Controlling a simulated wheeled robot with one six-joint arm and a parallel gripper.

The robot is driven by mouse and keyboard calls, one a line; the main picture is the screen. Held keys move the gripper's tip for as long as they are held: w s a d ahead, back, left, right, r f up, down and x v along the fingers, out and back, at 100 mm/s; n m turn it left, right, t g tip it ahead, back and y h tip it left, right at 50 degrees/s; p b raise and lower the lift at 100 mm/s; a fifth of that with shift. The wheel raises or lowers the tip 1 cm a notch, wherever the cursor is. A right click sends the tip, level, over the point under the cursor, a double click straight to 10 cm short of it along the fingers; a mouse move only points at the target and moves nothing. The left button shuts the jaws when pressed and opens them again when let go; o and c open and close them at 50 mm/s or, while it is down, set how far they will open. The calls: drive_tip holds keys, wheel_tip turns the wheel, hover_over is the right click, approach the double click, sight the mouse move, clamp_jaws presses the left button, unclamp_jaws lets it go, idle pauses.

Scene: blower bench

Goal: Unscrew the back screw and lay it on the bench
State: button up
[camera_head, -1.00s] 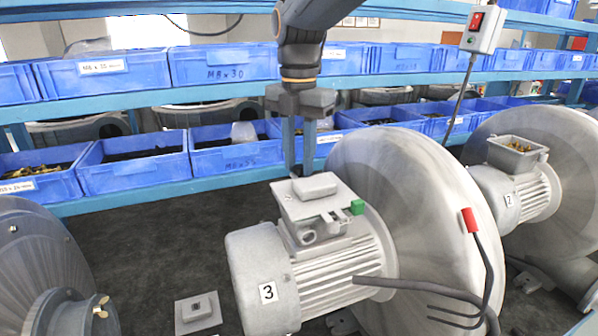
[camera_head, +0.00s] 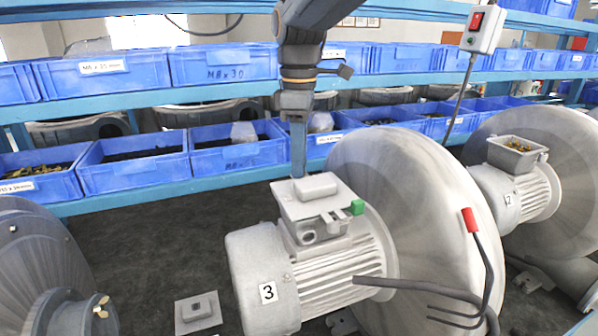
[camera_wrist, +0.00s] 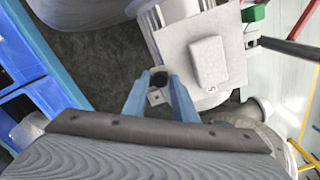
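The blower motor (camera_head: 262,270) marked 3 has a grey terminal box with a lid (camera_head: 290,205) on top. My gripper (camera_head: 298,174) points straight down at the lid's back edge, and its tips are partly hidden behind the lid in the head view. In the wrist view my gripper (camera_wrist: 159,78) has one blue finger on each side of the dark, round back screw (camera_wrist: 159,80). The fingertips appear to touch the screw's sides. The lid also shows in the wrist view (camera_wrist: 180,50), to the right of the screw.
Blue bins (camera_head: 135,165) line the shelves behind. A large fan housing (camera_head: 420,190) stands right of the motor, with a red-tipped cable (camera_head: 468,222).

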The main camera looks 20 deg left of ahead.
drive_tip(key=m, duration=1.2)
clamp_jaws()
drive_tip(key=n, duration=0.5)
drive_tip(key=shift+n, duration=0.4)
drive_tip(key=n, duration=1.9)
